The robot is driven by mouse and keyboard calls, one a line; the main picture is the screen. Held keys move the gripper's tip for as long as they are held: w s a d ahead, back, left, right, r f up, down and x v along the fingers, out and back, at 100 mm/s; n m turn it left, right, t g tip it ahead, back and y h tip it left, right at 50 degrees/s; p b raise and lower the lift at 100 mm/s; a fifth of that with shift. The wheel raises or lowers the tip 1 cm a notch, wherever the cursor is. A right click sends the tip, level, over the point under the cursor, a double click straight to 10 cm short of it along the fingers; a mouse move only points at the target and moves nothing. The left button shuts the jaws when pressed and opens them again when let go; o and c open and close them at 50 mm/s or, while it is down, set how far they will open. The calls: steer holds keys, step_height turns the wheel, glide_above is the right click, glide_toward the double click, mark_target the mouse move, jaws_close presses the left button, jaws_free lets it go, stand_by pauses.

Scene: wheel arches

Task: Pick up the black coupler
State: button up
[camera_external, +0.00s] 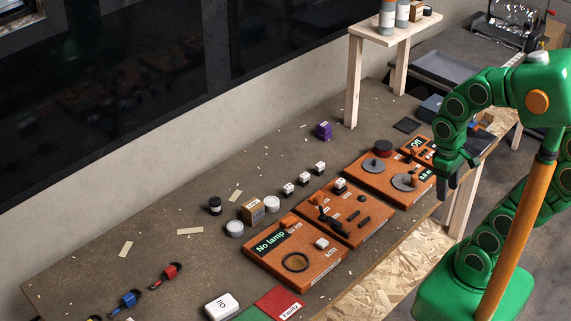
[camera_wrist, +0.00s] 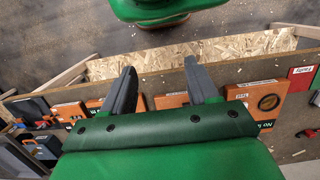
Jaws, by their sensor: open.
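I cannot tell for certain which item is the black coupler. Small black parts (camera_external: 364,222) lie on the middle orange board (camera_external: 375,234), beside a black lever-like piece (camera_external: 326,216). A black ring (camera_external: 295,262) lies on the "No lamp" board (camera_external: 262,262); it also shows in the wrist view (camera_wrist: 268,102). A black cylinder with a pale band (camera_external: 215,206) stands on the bench further left. My gripper (camera_external: 446,187) is open and empty, near the bench's front edge by the right-hand board. In the wrist view its two grey fingers (camera_wrist: 159,68) are spread apart.
The bench (camera_external: 130,215) also holds white-topped blocks (camera_external: 303,179), a cardboard box (camera_external: 253,211), a purple block (camera_external: 323,130) and a red panel (camera_external: 280,303). A wooden shelf (camera_external: 375,28) stands at the back.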

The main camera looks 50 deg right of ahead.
mark_target(215, 205)
steer(key=shift+o, duration=1)
